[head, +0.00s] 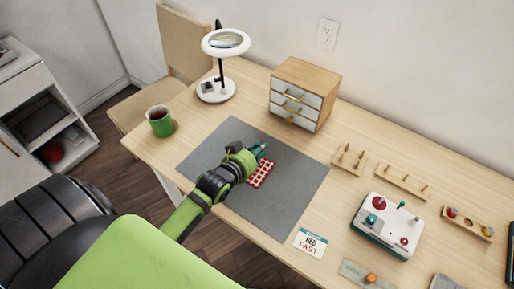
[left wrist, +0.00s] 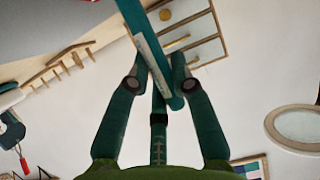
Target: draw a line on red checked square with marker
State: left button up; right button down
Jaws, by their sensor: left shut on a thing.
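The red checked square (head: 261,175) lies on the grey mat (head: 285,208) on the table, partly hidden behind my left gripper. My left gripper (head: 260,149) is over the mat, just beyond the square in the head view. In the left wrist view, its teal fingers (left wrist: 158,82) are shut on a long teal marker (left wrist: 148,50) with a pale label strip. In the head view the marker is too small to tell from the fingers, and I cannot tell whether its tip touches anything. My right gripper is not in view.
A green mug (head: 160,122) and a lamp (head: 216,88) stand at the left and back. A small drawer cabinet (head: 304,92) stands behind the mat. Peg boards (head: 403,182), a white control box (head: 387,226) and a card (head: 310,242) lie to the right. The mat's right side is clear.

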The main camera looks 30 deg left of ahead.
pick_arm(q)
jog(key=shift+d+p, duration=1)
jog(key=shift+d, duration=0.5)
dwell(1.3)
jog(key=shift+r, duration=0.1)
jog(key=shift+r+p, duration=0.2)
jog(key=shift+p, duration=0.3)
jog(key=shift+f, duration=0.3)
dwell(1.1)
jog(key=shift+a+p, duration=0.6)
jog(key=shift+a, duration=1.25)
dwell(1.4)
